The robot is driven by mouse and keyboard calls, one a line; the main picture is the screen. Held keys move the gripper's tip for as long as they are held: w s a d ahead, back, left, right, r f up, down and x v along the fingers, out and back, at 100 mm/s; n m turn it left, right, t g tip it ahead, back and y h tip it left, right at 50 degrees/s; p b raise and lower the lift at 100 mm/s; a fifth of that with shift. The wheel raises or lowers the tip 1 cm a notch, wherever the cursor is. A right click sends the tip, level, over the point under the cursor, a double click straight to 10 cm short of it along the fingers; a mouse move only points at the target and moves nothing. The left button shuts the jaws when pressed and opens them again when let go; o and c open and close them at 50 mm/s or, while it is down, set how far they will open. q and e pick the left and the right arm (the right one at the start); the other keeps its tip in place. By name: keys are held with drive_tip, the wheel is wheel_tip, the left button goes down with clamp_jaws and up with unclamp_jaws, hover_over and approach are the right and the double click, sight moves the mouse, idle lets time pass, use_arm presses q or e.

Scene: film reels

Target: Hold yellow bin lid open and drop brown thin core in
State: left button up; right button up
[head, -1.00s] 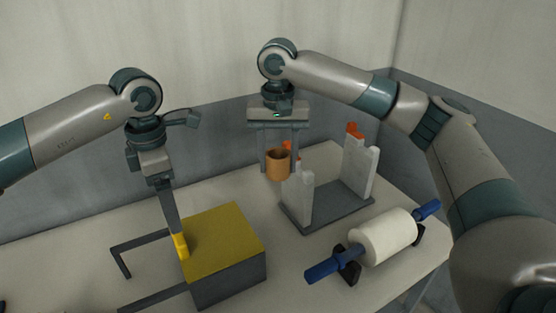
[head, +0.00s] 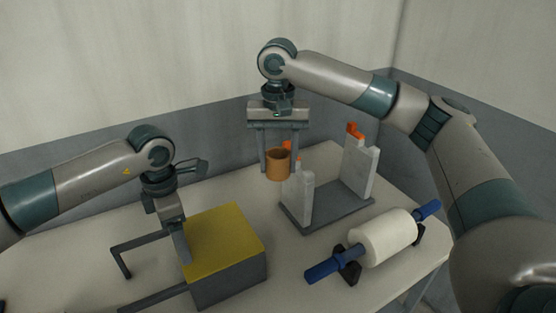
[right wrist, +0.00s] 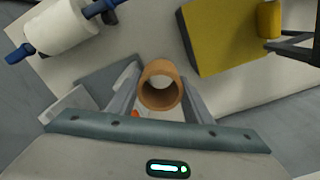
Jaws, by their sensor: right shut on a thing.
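The brown core (head: 278,165) is a short hollow tube held upright in the air. My right gripper (head: 279,160) is shut on it, with a finger on either side; the right wrist view looks down into the open tube (right wrist: 160,88). The bin is a dark grey box (head: 230,281) with a flat yellow lid (head: 226,240), which lies closed. A yellow tab (right wrist: 269,19) stands at the lid's edge in the right wrist view. My left gripper (head: 185,250) is low at the lid's left edge, by the tab; its finger gap is hidden.
A grey stand (head: 328,207) with white uprights and orange tops stands behind and right of the bin. A white roll (head: 384,237) on a blue shaft rests at the table's right. A dark angled frame (head: 122,262) lies left of the bin.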

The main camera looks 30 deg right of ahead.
use_arm(q)
drive_tip(key=shift+f, duration=0.5)
drive_tip(key=c, duration=1.2)
drive_tip(key=shift+o, duration=0.2)
